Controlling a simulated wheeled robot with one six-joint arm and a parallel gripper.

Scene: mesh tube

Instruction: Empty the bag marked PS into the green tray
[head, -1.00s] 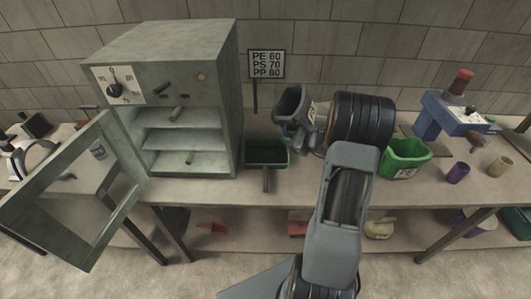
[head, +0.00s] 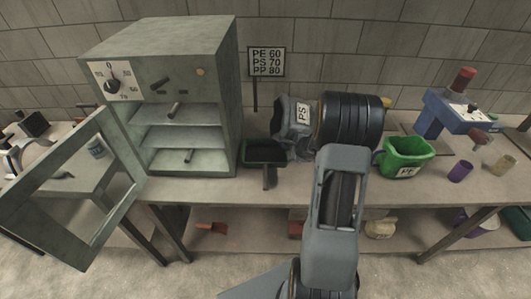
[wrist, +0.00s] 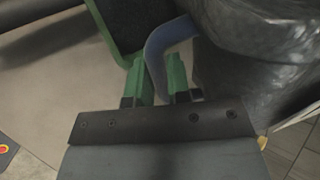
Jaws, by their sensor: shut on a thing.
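The grey bag marked PS (head: 290,137) hangs at my wrist in the head view, tilted, its label turned sideways. It is just right of the green-rimmed tray (head: 265,165), which has a dark inside. In the wrist view the bag's dark, wrinkled side (wrist: 255,65) fills the upper right and the tray's green rim (wrist: 103,28) shows at the top. My gripper (wrist: 160,72) has green fingers and is shut on the bag's blue handle (wrist: 158,48). The fingers are hidden in the head view. I cannot see what is inside the bag.
An oven (head: 190,60) with its door (head: 75,180) open stands left of the tray. A sign (head: 267,62) stands behind. A green bin (head: 408,150), a blue machine (head: 455,112) and small cups are on the bench (head: 215,192) at right.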

